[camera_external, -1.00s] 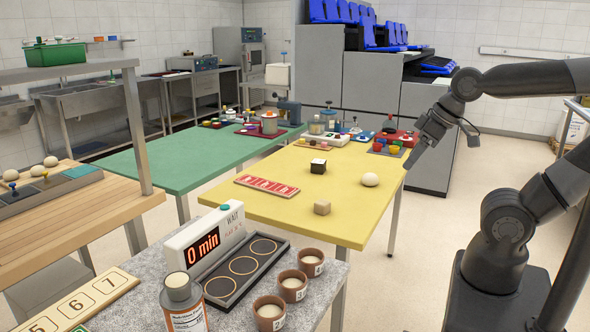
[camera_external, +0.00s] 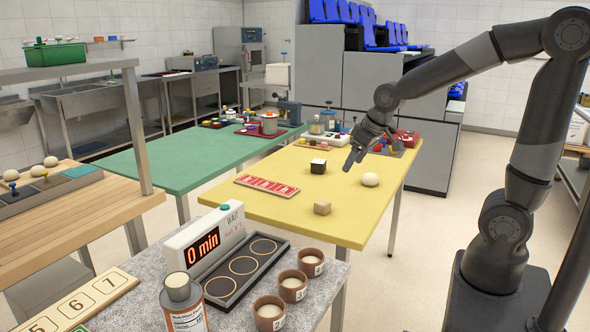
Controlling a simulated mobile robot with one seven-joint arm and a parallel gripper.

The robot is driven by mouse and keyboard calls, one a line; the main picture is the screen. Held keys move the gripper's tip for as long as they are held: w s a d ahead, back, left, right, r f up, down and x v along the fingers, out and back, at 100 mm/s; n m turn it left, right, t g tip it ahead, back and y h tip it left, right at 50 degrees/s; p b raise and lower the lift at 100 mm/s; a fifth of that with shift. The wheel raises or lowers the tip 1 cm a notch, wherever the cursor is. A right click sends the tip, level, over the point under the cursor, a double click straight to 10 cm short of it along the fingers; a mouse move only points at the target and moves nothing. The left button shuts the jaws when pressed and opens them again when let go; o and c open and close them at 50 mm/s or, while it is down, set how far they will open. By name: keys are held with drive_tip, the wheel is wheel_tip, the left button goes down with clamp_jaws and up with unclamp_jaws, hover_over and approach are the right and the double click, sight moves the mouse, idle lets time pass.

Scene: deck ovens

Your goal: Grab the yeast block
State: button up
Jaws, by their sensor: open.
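A small tan cube (camera_external: 322,207), which looks like the yeast block, sits on the yellow table (camera_external: 262,207) near its front right part. A dark cube with a white top (camera_external: 318,166) stands farther back on the same table. My gripper (camera_external: 358,160) is open and empty. It hangs over the right part of the yellow table, up and to the right of the tan cube in the picture and apart from it.
A round pale dough ball (camera_external: 370,180) lies right of the tan cube. A red card strip (camera_external: 267,186) lies to the left. Trays and small items crowd the table's back end. A timer (camera_external: 205,240) and brown cups (camera_external: 293,285) stand on the front counter. The yellow surface around the cube is clear.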

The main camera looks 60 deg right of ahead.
drive_tip(key=m, duration=0.1)
approach(323, 202)
drive_tip(key=x, duration=0.3)
drive_tip(key=w+x, duration=0.1)
drive_tip(key=x, duration=0.1)
drive_tip(key=shift+a+r, duration=0.15)
drive_tip(key=shift+a, duration=0.2)
drive_tip(key=shift+g, duration=0.3)
drive_tip(key=x, duration=0.4)
drive_tip(key=shift+s+d+f, duration=0.3)
drive_tip(key=shift+d, duration=0.05)
drive_tip(key=shift+w+f, duration=0.25)
drive_tip(key=shift+f, duration=0.15)
drive_tip(key=c, duration=1.1)
